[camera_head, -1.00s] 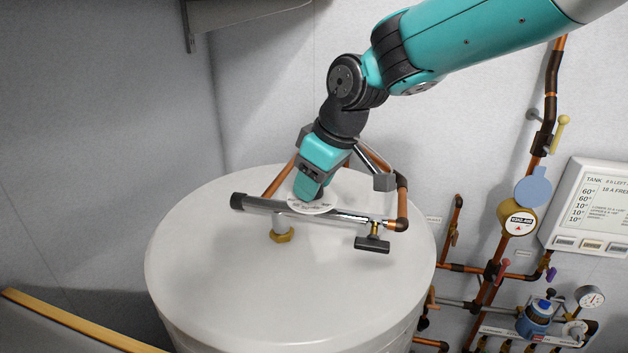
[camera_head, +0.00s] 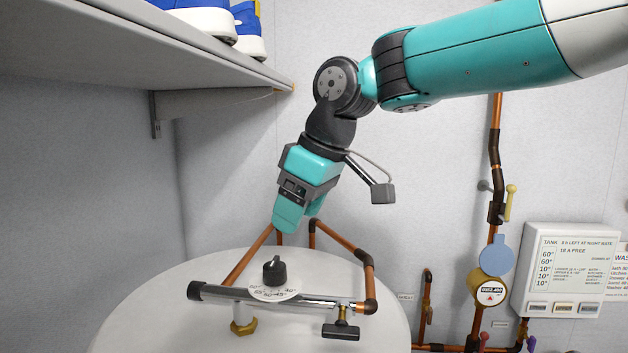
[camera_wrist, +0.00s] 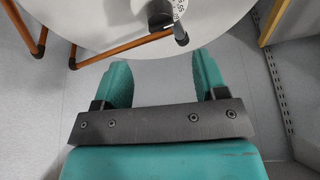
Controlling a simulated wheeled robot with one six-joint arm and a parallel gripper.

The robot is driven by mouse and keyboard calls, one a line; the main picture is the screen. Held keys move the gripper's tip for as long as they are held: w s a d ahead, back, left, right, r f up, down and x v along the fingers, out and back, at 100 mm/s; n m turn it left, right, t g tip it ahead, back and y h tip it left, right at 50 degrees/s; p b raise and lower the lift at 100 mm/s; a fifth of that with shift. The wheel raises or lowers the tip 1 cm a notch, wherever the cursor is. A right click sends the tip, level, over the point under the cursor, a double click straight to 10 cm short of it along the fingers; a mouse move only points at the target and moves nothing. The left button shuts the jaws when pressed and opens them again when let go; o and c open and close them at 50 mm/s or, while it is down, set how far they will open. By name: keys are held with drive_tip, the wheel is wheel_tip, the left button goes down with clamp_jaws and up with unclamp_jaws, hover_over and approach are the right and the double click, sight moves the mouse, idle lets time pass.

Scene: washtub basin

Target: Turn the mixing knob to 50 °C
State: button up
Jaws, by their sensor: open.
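The black mixing knob (camera_head: 273,271) stands on a white numbered dial (camera_head: 275,292) on the chrome mixer bar (camera_head: 300,299), above the white tank top. Its pointer faces roughly up in the head view; I cannot read the exact setting. In the wrist view the knob (camera_wrist: 160,15) is at the top edge, partly cut off, beyond my fingertips. My gripper (camera_head: 298,225) is above and behind the knob in the head view, apart from it. In the wrist view its two teal fingers (camera_wrist: 162,75) are spread with nothing between them.
Copper pipes (camera_head: 345,246) rise behind the mixer bar. A black tap handle (camera_head: 341,329) sits at the bar's right end. A shelf (camera_head: 200,65) with blue-and-white shoes is at upper left. A wall panel (camera_head: 568,270) is at right.

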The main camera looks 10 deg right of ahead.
drive_tip(key=v, duration=0.6)
drive_tip(key=shift+r, duration=0.35)
drive_tip(key=shift+s+d, duration=0.1)
drive_tip(key=shift+d, duration=0.05)
drive_tip(key=s+d+f+m+g+b, duration=0.1)
drive_tip(key=s+f+b, duration=0.2)
drive_tip(key=s+f, duration=0.7)
drive_tip(key=s+d+f+m+g+b, duration=0.1)
drive_tip(key=s+d+f+m+b, duration=0.1)
drive_tip(key=s+f, duration=0.9)
wheel_tip(320, 180, down, 5)
drive_tip(key=shift+s+r+m+g+y+b, duration=0.3)
drive_tip(key=shift+g+b, duration=0.1)
drive_tip(key=shift+b, duration=0.2)
